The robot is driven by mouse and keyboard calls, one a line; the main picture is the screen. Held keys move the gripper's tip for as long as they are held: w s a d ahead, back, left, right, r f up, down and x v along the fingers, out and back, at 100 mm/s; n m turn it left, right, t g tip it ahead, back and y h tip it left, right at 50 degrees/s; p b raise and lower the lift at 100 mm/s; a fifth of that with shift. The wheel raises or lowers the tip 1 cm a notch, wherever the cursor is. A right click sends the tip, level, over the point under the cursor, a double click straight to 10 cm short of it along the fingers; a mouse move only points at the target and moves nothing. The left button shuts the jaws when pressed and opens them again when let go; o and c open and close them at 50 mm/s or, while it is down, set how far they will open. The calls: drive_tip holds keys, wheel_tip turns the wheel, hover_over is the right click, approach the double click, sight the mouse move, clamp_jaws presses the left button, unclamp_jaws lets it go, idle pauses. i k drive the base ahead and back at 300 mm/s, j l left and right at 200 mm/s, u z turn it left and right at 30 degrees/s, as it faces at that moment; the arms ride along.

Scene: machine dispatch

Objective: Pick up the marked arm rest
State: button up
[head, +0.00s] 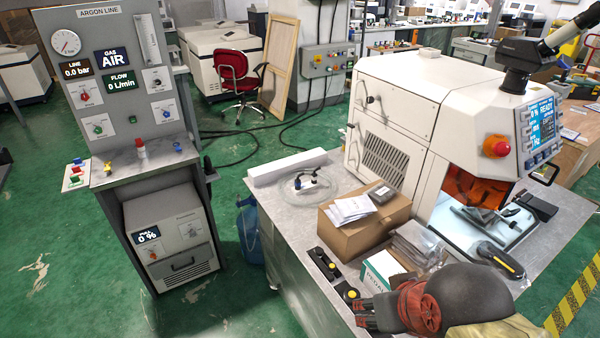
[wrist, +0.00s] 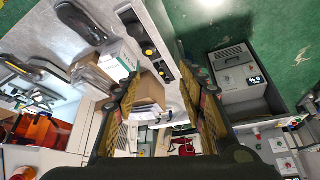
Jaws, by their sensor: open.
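I see no clear mark, and cannot tell for sure which thing is the arm rest. A long dark grey, curved, padded-looking piece (wrist: 82,22) lies on the bench in the wrist view; my arm seems to hide it in the head view. A black strip with yellow knobs (head: 324,264) lies along the bench's left edge; it also shows in the wrist view (wrist: 138,32). My gripper (wrist: 161,88) is open and empty, its fingers apart above the bench, with the cardboard box showing between them. In the head view it (head: 372,312) is at the lower middle, partly hidden.
A cardboard box (head: 362,236) with papers, bagged packets (head: 417,243) and a white-green carton (head: 383,272) crowd the bench. The white machine (head: 395,120) stands behind, with a handheld tool (head: 500,261) in front. The argon panel (head: 115,80) stands left, across open green floor.

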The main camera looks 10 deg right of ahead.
sight(497, 260)
drive_tip(key=z, duration=1.55)
drive_tip(key=i+l+u, duration=0.2)
drive_tip(key=l+u, duration=0.2)
drive_tip(key=i+l+u, duration=0.1)
drive_tip(key=l+u, duration=0.3)
